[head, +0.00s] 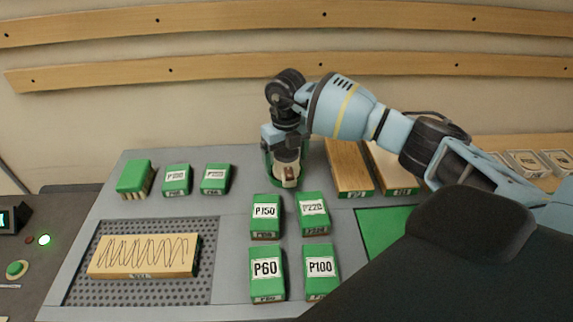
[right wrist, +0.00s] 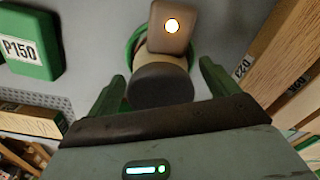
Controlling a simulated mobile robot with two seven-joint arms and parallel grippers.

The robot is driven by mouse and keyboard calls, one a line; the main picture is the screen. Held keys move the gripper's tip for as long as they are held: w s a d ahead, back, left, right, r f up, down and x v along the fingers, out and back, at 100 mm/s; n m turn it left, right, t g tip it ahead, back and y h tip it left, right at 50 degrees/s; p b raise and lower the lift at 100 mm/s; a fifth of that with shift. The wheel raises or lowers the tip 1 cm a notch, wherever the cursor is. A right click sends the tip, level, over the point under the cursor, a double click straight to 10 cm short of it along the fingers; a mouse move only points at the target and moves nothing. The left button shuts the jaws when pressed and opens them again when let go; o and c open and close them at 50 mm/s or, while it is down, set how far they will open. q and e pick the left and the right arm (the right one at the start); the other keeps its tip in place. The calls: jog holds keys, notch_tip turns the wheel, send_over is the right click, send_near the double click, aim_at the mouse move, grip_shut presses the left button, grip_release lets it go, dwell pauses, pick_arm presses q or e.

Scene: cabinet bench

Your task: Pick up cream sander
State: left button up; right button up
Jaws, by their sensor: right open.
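The cream sander (head: 288,165) stands upright in a green round holder (head: 270,172) at the back middle of the bench, partly hidden by my right gripper. In the right wrist view the sander (right wrist: 172,38) shows its cream body, a dark grey top and a small lit light. My right gripper (head: 283,142) is directly above the sander, pointing down. In the right wrist view its two green fingers (right wrist: 160,90) are open, one on each side of the sander's dark top. Whether they touch it I cannot tell. My left gripper is not in view.
Green sanding blocks P150 (head: 266,213), P220 (head: 312,210), P60 (head: 267,270) and P100 (head: 319,268) lie in front. Wooden boards (head: 348,167) lie right of the holder. A scribbled board (head: 145,256) lies on a perforated mat (head: 208,235) at left.

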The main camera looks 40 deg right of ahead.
jog(key=c, duration=1.6)
jog(key=shift+o, duration=0.2)
jog(key=shift+r, duration=0.2)
notch_tip(320, 180, up, 10)
jog(key=shift+f, duration=0.1)
jog(key=o, duration=0.9)
jog(key=c, duration=0.5)
